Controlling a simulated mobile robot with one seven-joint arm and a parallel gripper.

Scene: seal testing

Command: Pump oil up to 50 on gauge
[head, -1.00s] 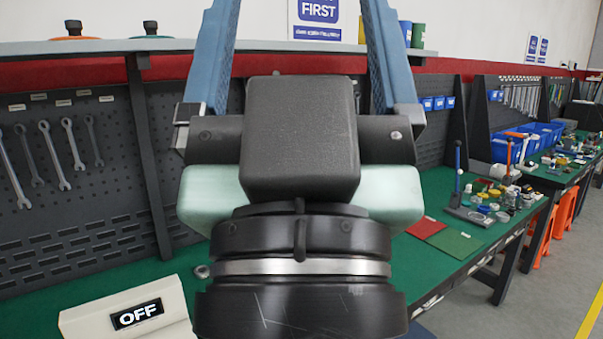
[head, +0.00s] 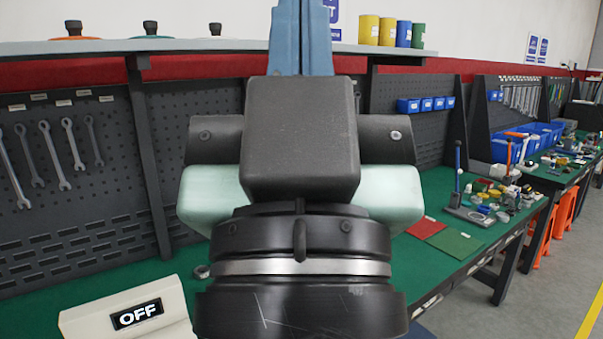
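A cream box with a black display reading "OFF" (head: 137,314) stands on the green bench at the lower left, cut off by the frame edge; I cannot tell if it is the gauge. A small device with an upright blue-handled lever (head: 457,185) stands on the bench at the right; I cannot tell if it is the oil pump. My gripper (head: 302,35) fills the middle, its two blue fingers together and pointing up. Their tips run to the top edge of the frame, and nothing shows between them. My gripper body hides the bench behind it.
The green bench (head: 75,290) carries a red mat (head: 426,228) and a green mat (head: 454,243). Wrenches (head: 62,160) hang on the pegboard at left. Several cans (head: 387,31) stand on the shelf. Small parts clutter the bench at right. Grey floor is clear at far right.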

